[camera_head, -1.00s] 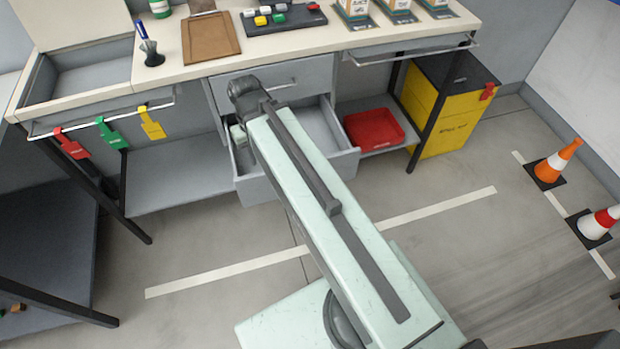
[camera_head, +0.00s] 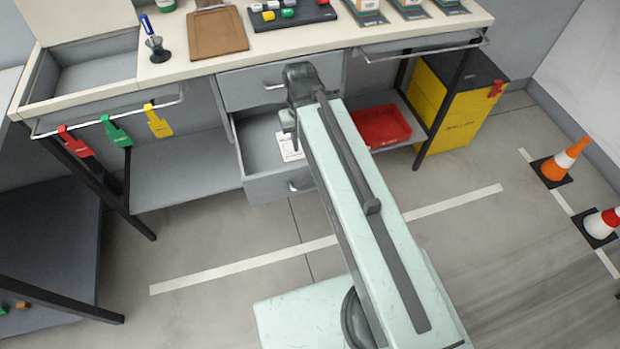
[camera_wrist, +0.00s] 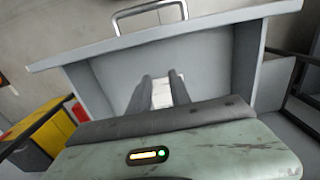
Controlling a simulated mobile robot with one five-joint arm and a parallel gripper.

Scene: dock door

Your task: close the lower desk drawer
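The lower desk drawer (camera_head: 262,189) is grey and stands pulled out below the shut upper drawer (camera_head: 252,91). Its bar handle (camera_head: 300,185) is partly covered by my arm in the head view. In the wrist view the handle (camera_wrist: 150,12) lies at the top, beyond the drawer's front rim (camera_wrist: 215,24). My gripper (camera_wrist: 160,76) points into the open drawer from above, behind the front panel, with its two fingers apart and nothing held between them. A white paper or label (camera_head: 290,147) lies in the drawer. In the head view my arm hides most of the gripper and the drawer's right side.
A red tray (camera_head: 383,127) sits on the shelf right of the drawer, near my arm. A yellow cabinet (camera_head: 450,115) stands further right. Coloured tags (camera_head: 117,132) hang from a rail at left. The floor before the desk is clear.

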